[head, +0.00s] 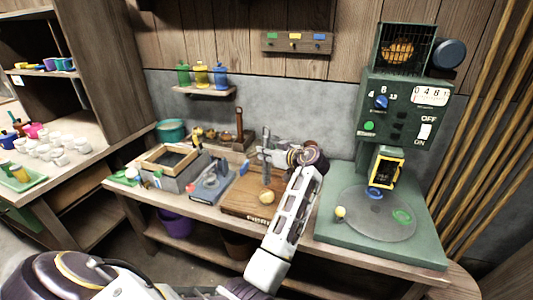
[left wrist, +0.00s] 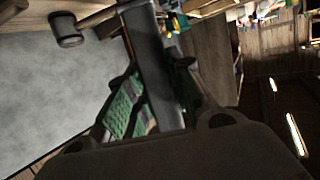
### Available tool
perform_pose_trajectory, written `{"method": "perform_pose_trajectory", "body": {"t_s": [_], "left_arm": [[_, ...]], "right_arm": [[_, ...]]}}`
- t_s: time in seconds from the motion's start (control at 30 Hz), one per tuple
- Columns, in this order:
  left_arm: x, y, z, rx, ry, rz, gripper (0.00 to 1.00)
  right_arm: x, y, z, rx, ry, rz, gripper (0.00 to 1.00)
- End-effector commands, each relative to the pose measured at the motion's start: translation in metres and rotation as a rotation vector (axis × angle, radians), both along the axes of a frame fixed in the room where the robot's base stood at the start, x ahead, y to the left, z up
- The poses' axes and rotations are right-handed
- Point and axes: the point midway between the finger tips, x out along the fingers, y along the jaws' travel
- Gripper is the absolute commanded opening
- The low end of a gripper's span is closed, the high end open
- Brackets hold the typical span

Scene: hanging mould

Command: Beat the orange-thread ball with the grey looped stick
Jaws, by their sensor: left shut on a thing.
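My left gripper (head: 270,155) is above the wooden board (head: 240,205) at the middle of the bench. It is shut on a dark grey bar, which I take to be the grey stick (left wrist: 152,60), held between green-padded fingers in the left wrist view. In the head view a narrow grey upright part of it (head: 266,172) shows by the gripper; no loop can be made out. A pale orange ball (head: 267,197) is on or just above the board, below the gripper. A similar small ball (head: 340,212) is at the round plate. Thread colours are too small to tell.
A green machine (head: 404,115) with a round plate (head: 375,222) stands to the right. A sand-coloured framed box (head: 170,158) and a blue-grey tray (head: 211,185) are left of the board. Coloured pots (head: 201,76) stand on the wall shelf. My forearm crosses the bench front.

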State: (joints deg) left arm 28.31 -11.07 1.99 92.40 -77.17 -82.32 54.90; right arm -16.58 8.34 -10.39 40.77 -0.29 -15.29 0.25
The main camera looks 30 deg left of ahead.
Motion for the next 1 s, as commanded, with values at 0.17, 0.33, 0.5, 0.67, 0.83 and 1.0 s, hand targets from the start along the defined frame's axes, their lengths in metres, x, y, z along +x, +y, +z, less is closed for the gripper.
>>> {"method": "perform_pose_trajectory", "body": {"t_s": [0.17,0.33,0.5,0.67,0.83,1.0], "left_arm": [[0.000,0.000,0.011,0.000,-0.002,0.000,0.00],[0.000,0.000,0.028,0.000,-0.002,0.000,0.00],[0.000,0.000,0.043,0.000,-0.003,0.000,0.00],[0.000,0.000,0.051,0.001,-0.001,0.000,0.00],[0.000,0.000,0.051,0.001,-0.001,0.000,0.00],[0.000,0.000,0.050,0.001,-0.001,0.000,0.00]], "right_arm": [[0.000,0.000,0.006,0.000,0.000,0.000,0.40],[0.000,0.000,0.015,0.000,0.000,0.000,0.40],[0.000,0.000,0.023,0.000,0.000,0.000,0.40],[0.000,0.000,0.027,0.000,0.000,0.000,0.40],[0.000,0.000,0.026,0.000,0.000,0.000,0.40],[0.000,0.000,0.026,0.000,0.000,0.000,0.40]]}}
